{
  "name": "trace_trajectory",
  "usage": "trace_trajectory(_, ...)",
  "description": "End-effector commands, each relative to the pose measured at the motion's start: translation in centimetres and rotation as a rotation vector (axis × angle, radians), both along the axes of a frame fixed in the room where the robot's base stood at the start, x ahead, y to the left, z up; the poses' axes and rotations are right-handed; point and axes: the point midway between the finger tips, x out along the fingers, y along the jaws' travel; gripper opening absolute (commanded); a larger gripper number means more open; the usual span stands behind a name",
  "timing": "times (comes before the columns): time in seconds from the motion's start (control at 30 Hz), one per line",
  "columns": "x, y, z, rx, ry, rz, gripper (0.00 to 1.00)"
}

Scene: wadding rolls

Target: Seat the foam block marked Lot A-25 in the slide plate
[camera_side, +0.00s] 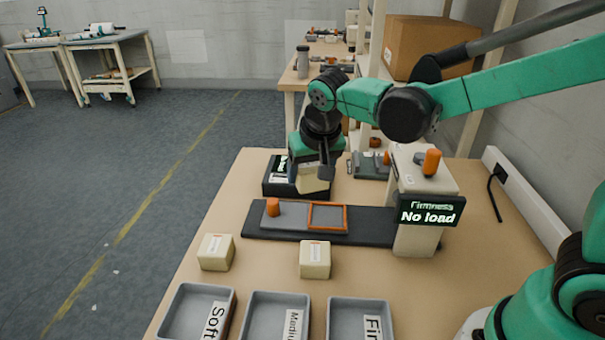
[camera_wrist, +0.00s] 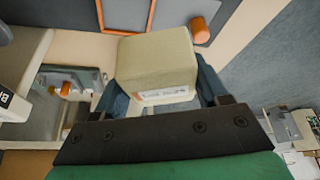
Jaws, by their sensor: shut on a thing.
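My gripper (camera_side: 323,170) is shut on a cream foam block (camera_side: 312,182). It holds the block just behind the slide plate, beside a dark box. In the wrist view the held block (camera_wrist: 157,60) sits between both fingers, its printed label too small to read. The slide plate (camera_side: 289,219) has an empty orange-framed seat (camera_side: 327,217) and an orange knob (camera_side: 272,207). The frame (camera_wrist: 125,15) and knob (camera_wrist: 200,28) show at the top of the wrist view. Two more foam blocks, left (camera_side: 216,252) and right (camera_side: 315,259), lie in front of the plate; their labels are unreadable.
The firmness tester (camera_side: 425,185) stands at the plate's right end, and its display (camera_side: 431,212) reads "No load". The dark box (camera_side: 270,187) has a small lit display. Grey trays marked Soft (camera_side: 178,309), Medium (camera_side: 254,320) and Firm (camera_side: 344,318) line the front.

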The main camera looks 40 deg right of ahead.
Motion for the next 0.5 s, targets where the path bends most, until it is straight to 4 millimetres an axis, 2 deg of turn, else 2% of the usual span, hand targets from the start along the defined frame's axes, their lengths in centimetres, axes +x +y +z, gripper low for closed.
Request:
trace_trajectory(0.1, -0.3, -2.2, -1.4, 0.000, 0.000, -0.218, 0.11)
trace_trajectory(0.2, -0.6, -3.3, -2.0, 0.001, 0.000, -0.340, 0.11)
trace_trajectory(0.5, -0.8, -3.9, -3.8, 0.002, 0.000, -0.411, 0.11)
